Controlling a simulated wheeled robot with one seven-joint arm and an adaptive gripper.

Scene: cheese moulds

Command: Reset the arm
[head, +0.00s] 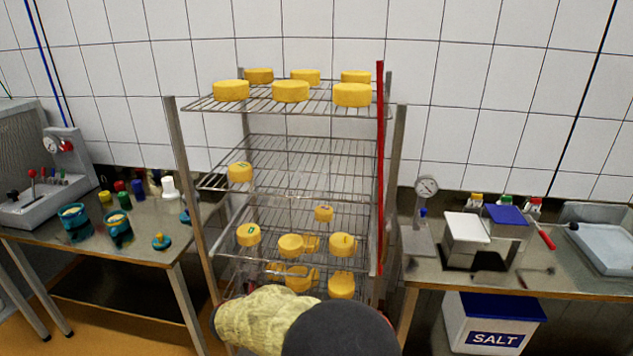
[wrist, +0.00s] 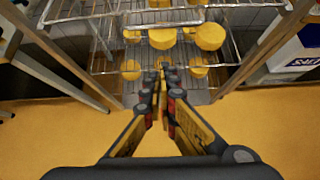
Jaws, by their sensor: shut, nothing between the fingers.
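My arm (head: 340,330) shows at the bottom middle of the head view, in front of the wire rack; its fingers are hidden there. In the wrist view my gripper (wrist: 162,78) is shut and empty, its fingertips together and pointing toward the rack's lower part. The wire rack (head: 310,160) holds yellow cheeses on several shelves. The top shelf has two rows of them, such as a front one (head: 290,91). A single cheese (head: 240,172) sits at the left of the shelf below. More cheeses sit lower, and they also show in the wrist view (wrist: 210,37).
On the left table stand two blue-green moulds (head: 118,228) and small coloured bottles. The right table (head: 500,275) carries a gauge (head: 427,188), boxes and a grey tray (head: 600,240). A salt bin (head: 493,325) stands beneath it. The yellow floor (wrist: 60,150) before the rack looks clear.

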